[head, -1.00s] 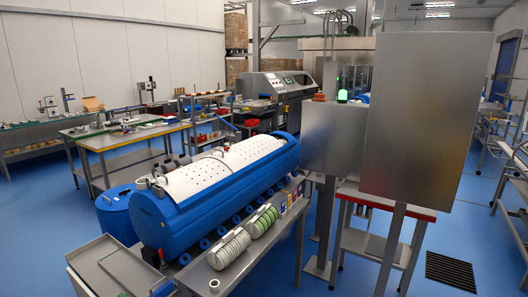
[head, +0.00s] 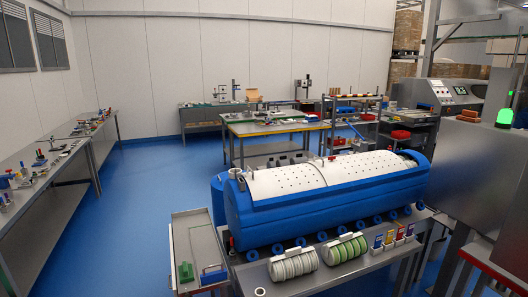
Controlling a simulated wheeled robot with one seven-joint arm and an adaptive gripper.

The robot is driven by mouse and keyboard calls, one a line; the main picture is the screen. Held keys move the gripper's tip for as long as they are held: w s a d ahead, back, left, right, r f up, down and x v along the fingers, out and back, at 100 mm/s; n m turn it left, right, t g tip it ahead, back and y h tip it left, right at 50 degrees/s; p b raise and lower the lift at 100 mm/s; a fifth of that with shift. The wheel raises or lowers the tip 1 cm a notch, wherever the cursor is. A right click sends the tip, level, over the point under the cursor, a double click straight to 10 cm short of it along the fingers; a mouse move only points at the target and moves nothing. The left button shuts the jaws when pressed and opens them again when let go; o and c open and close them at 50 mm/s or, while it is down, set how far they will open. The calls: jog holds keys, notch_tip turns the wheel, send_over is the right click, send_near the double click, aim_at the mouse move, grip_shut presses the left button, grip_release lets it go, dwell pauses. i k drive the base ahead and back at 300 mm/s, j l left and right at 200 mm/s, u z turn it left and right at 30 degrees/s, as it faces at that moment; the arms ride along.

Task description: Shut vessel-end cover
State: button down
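A long blue vessel (head: 330,210) lies on its side on a metal bench in the middle right of the head view. White curved covers with rows of small holes lie along its top: a left one (head: 284,181) and a right one (head: 362,167). A small red and white fitting stands where they meet. At the right end, a pale ribbed strip shows beside the right cover; I cannot tell whether that end is open. A short pale ring-like fitting (head: 236,174) sits at the top left end. My gripper is not in view.
White and green disc stacks (head: 293,264) and small coloured boxes stand on the bench's front edge. A metal tray (head: 187,225) with green and blue items is at left. Grey cabinets (head: 475,165) stand at right. Blue floor (head: 150,200) is clear on the left.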

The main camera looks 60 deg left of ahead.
aim_at(348, 168)
jog(key=i+j+u, duration=0.35)
jog(key=i, duration=0.2)
jog(key=i+u, duration=0.4)
jog(key=i, duration=0.15)
jog(key=i+u, duration=0.35)
jog(key=i, duration=0.2)
